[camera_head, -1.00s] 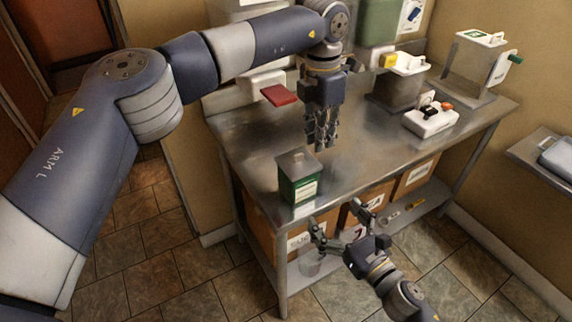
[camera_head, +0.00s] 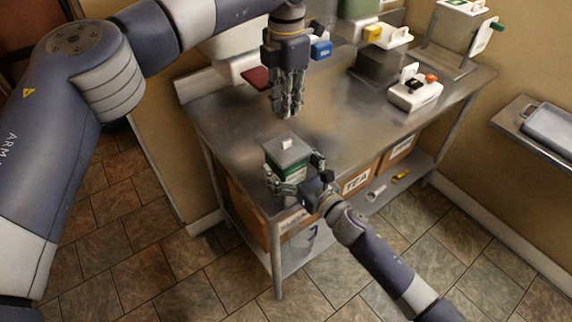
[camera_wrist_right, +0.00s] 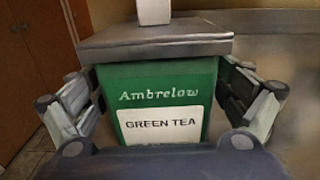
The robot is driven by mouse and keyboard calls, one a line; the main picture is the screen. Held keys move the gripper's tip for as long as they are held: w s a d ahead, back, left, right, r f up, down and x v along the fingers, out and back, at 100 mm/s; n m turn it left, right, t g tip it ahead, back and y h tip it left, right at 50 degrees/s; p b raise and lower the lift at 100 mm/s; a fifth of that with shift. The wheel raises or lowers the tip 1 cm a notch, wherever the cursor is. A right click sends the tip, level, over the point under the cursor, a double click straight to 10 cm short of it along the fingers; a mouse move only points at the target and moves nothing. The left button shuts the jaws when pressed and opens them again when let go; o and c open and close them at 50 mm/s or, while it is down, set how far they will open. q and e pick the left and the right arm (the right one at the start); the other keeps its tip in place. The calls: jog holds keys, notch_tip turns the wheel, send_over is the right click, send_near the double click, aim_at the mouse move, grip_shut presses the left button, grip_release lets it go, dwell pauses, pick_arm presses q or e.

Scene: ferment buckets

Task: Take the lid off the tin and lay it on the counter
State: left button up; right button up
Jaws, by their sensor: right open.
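The green tin (camera_wrist_right: 160,82) stands upright near the counter's front left corner and reads "Ambrelow GREEN TEA". It also shows in the head view (camera_head: 292,170). Its grey square lid (camera_wrist_right: 155,42) with a white knob (camera_wrist_right: 153,11) sits on top; in the head view the lid (camera_head: 288,151) looks level. My right gripper (camera_head: 294,178) is open, with one finger on each side of the tin's body, below the lid; I cannot tell whether the fingers touch it. My left gripper (camera_head: 287,108) hangs pointing down above the counter, behind the tin; its fingers look close together.
The metal counter (camera_head: 335,110) is bare in its middle. A white box with dark and orange knobs (camera_head: 415,92) stands at the right. A dark red piece (camera_head: 256,78) and a blue tea-labelled piece (camera_head: 321,49) are at the back. Labelled boxes (camera_head: 357,181) sit on the lower shelf.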

jog(key=shift+w+a+r, duration=0.15)
jog(key=shift+w, duration=0.05)
jog(key=shift+w+a, duration=0.1)
